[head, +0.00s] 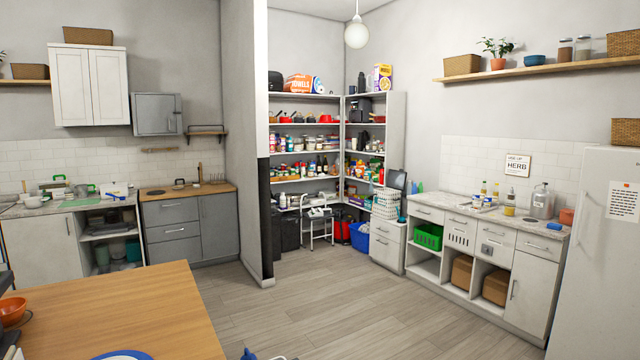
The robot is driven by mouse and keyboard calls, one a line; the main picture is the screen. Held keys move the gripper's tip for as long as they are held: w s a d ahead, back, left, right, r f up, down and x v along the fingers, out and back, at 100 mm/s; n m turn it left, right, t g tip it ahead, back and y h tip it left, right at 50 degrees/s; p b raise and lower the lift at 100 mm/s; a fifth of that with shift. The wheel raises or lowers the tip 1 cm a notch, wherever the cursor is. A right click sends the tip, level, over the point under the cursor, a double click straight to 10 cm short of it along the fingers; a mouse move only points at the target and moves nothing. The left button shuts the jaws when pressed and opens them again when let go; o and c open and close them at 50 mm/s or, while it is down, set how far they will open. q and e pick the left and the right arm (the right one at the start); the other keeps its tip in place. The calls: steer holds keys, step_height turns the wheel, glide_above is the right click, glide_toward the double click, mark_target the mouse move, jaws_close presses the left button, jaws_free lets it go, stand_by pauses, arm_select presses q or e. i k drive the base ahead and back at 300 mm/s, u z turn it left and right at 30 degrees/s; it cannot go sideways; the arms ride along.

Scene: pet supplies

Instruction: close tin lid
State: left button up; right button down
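I cannot pick out a tin with a lid for certain at this distance. A grey metal-looking canister (542,203) stands upright on the right counter, but I cannot tell whether it is a tin or how its top stands. Neither of my grippers can be made out in the head view. Small partial shapes at the bottom edge and at the left edge are cut off and unclear.
A wooden table (140,305) fills the lower left, with an orange bowl (13,311) and a blue-rimmed plate (122,355). The right counter (455,211) runs to a white fridge (605,260). Pantry shelves (305,152) stand behind. The middle floor (340,305) is clear.

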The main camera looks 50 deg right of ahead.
mark_target(396, 179)
steer(key=u, duration=1.1)
steer(key=k, duration=1.75)
steer(key=z, duration=3.95)
steer(key=i, duration=3.45)
steer(key=u, duration=1.4)
steer(key=i, duration=0.7)
